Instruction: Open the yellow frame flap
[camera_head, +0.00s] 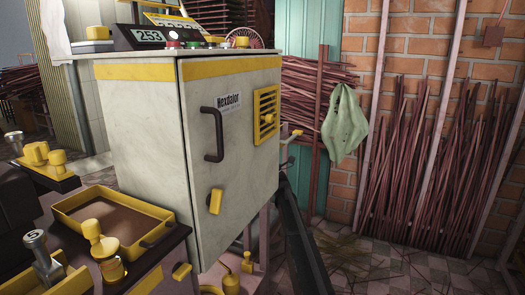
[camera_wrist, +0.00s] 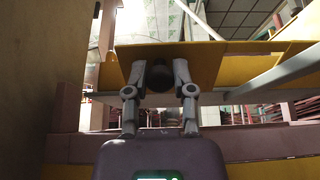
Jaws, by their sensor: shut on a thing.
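In the wrist view, a broad yellow panel (camera_wrist: 218,62), seen from below, spans the picture above my gripper; it looks like the yellow frame flap. A dark round knob (camera_wrist: 158,82) sits at its near edge. My gripper (camera_wrist: 158,68) has one finger on each side of this knob and is shut on it. Whether the panel is tilted from its closed position, I cannot tell. My gripper does not show in the head view, and I cannot match the panel to a part there.
The head view shows a pale cabinet (camera_head: 155,140) with a dark handle (camera_head: 212,135) and a yellow-framed vent (camera_head: 265,115). A yellow tray (camera_head: 75,202) stands at lower left. Reddish sticks (camera_head: 425,165) lean on the brick wall. In the wrist view, a pale bar (camera_wrist: 275,76) crosses at right.

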